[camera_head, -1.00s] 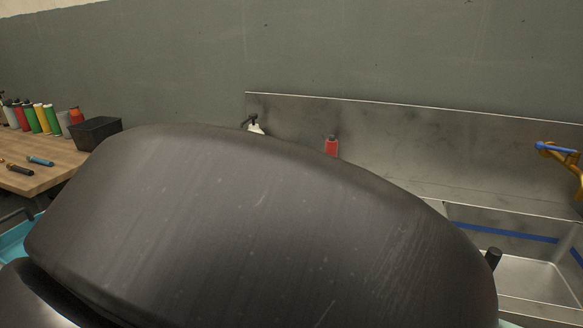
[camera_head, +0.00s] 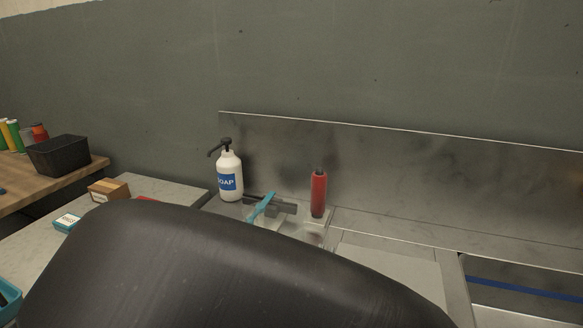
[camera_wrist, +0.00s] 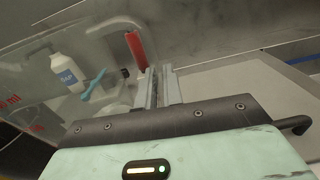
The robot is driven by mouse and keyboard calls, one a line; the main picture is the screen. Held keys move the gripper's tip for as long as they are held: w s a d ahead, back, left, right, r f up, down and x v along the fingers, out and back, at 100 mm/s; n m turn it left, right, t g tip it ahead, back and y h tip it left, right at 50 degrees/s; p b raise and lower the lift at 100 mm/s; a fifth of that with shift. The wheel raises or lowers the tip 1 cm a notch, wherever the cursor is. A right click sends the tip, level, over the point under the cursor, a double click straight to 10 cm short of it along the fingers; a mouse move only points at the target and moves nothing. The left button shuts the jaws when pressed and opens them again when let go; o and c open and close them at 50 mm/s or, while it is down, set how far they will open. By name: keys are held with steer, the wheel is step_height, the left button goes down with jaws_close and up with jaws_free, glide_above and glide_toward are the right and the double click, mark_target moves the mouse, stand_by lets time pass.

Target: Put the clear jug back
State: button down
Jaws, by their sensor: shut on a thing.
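The clear jug (camera_wrist: 40,100) fills the left of the wrist view. It is see-through, with red markings on its wall, and appears tilted in that view. My gripper (camera_wrist: 160,88) is shut on it near its right side; the exact contact is hard to make out. In the head view my dark arm covers the lower middle, hiding my gripper and most or all of the jug.
A white soap bottle (camera_head: 229,178), a red bottle (camera_head: 318,194) and a teal-handled brush (camera_head: 263,206) stand or lie by the metal backsplash (camera_head: 420,185). A sink basin (camera_head: 520,305) is at right. A small brown box (camera_head: 108,189) and black bin (camera_head: 59,155) are at left.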

step_height(320, 180, down, 8)
steer(key=shift+f+p, duration=0.2)
steer(key=shift+p, duration=0.2)
steer(key=shift+f, duration=0.2)
steer(key=c, duration=1.5)
jaws_free()
steer(key=shift+c, duration=0.2)
steer(key=shift+r, duration=0.2)
steer(key=p+v, duration=0.2)
steer(key=v, duration=1)
steer(key=shift+s, duration=0.1)
